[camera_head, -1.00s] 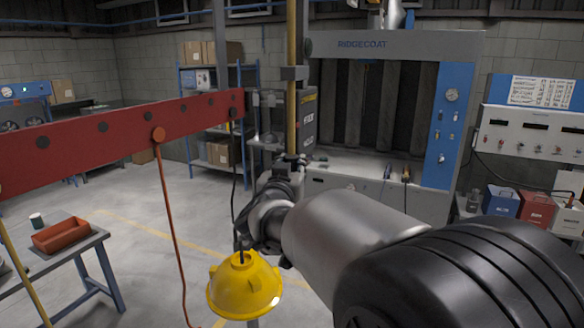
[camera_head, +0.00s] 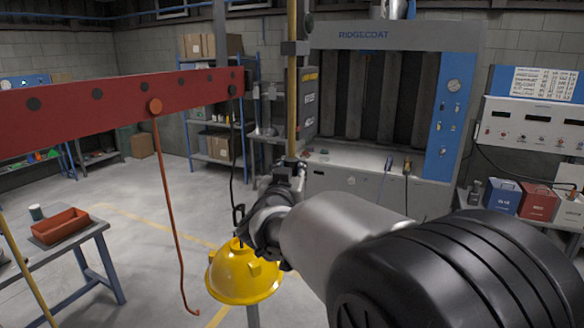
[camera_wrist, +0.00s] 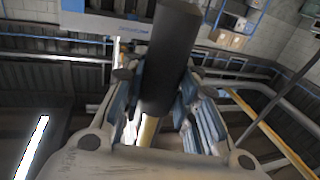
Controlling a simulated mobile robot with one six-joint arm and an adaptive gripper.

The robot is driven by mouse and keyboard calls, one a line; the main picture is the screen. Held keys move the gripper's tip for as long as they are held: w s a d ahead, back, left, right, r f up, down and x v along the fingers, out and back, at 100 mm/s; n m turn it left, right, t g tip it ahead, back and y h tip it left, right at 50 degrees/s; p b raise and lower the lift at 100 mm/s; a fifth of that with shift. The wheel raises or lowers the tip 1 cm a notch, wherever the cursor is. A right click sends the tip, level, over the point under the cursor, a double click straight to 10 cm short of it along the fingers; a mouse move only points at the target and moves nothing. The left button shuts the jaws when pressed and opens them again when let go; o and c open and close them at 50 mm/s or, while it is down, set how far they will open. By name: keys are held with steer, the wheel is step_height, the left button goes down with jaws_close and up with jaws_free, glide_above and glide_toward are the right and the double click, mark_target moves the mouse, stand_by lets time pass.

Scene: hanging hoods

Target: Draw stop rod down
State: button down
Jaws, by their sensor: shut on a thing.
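The stop rod appears to be the upright yellow rod (camera_head: 292,105), which runs through a dark collar (camera_head: 295,47) and down to my gripper (camera_head: 289,170). In the wrist view, a thick dark cylinder (camera_wrist: 171,60) stands between the fingers of my gripper (camera_wrist: 158,100), and a pale yellowish length shows below it. My gripper is shut on the rod. The rod's lower end is hidden by the gripper and wrist.
A red beam (camera_head: 110,92) crosses at left, with an orange hooked rod (camera_head: 168,205) hanging from it. A yellow hood (camera_head: 243,275) hangs close beside my wrist. A workbench (camera_head: 85,240) holds an orange tray (camera_head: 60,226). A grey booth (camera_head: 395,40) stands behind.

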steer(key=shift+f, duration=0.35)
steer(key=c, duration=1.7)
jaws_free()
steer(key=o, duration=0.5)
steer(key=shift+r, duration=0.15)
steer(key=s, duration=0.8)
steer(key=s+a, duration=0.1)
steer(key=s, duration=0.3)
